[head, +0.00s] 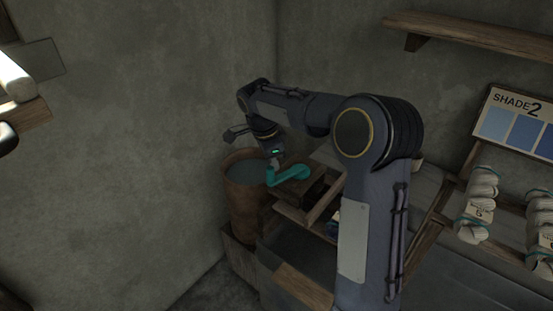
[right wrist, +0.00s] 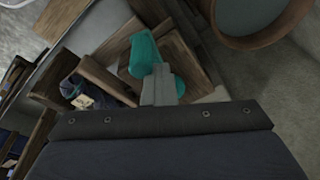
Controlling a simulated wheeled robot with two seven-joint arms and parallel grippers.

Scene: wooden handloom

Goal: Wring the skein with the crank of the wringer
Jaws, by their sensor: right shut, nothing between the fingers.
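The teal crank (head: 290,173) of the wringer sits on a wooden block (head: 300,187) near the room's corner. It also shows in the right wrist view (right wrist: 144,55), just beyond my fingertips. My right gripper (head: 274,164) is shut and empty, its fingers (right wrist: 161,85) close together at the end of the crank. I cannot tell whether they touch it. A dark blue bundle with a pale tag (right wrist: 82,92) lies in the wooden frame beside the crank; I cannot tell if it is the skein.
A brown bucket (head: 240,196) of greyish liquid stands left of the crank. Pale skeins (head: 476,205) hang at the right below a "SHADE 2" board (head: 515,122). A wooden shelf (head: 470,33) is on the wall above. Bare walls close in the corner.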

